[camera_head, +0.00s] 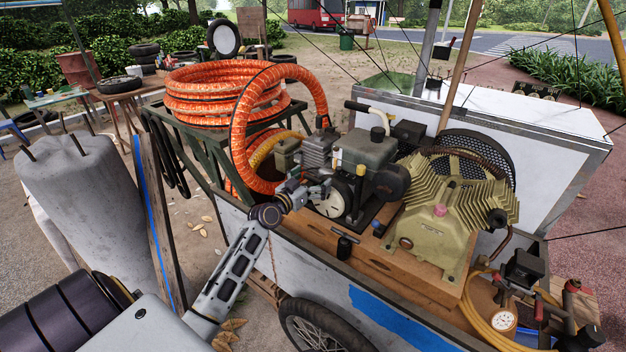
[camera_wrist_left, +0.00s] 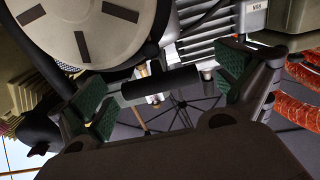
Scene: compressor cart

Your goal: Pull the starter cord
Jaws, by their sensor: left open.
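The engine (camera_head: 365,160) stands on the wooden deck of the cart, with a pale round starter cover (camera_head: 333,198) facing me. The cover fills the upper left of the left wrist view (camera_wrist_left: 85,30). A black bar-shaped starter handle (camera_wrist_left: 160,87) lies across the space between my left gripper's green-padded fingers. My left gripper (camera_head: 318,188) is open just left of the cover in the head view. In the wrist view its fingers (camera_wrist_left: 165,88) are apart on either side of the handle, without clear contact. The handle cannot be made out in the head view. My right gripper is not in view.
Orange hose (camera_head: 225,95) lies coiled on a green frame beside the engine and bends down close behind my left gripper. A finned yellow-green compressor (camera_head: 447,215) stands to the right. A grey concrete block (camera_head: 90,205) stands left of my forearm.

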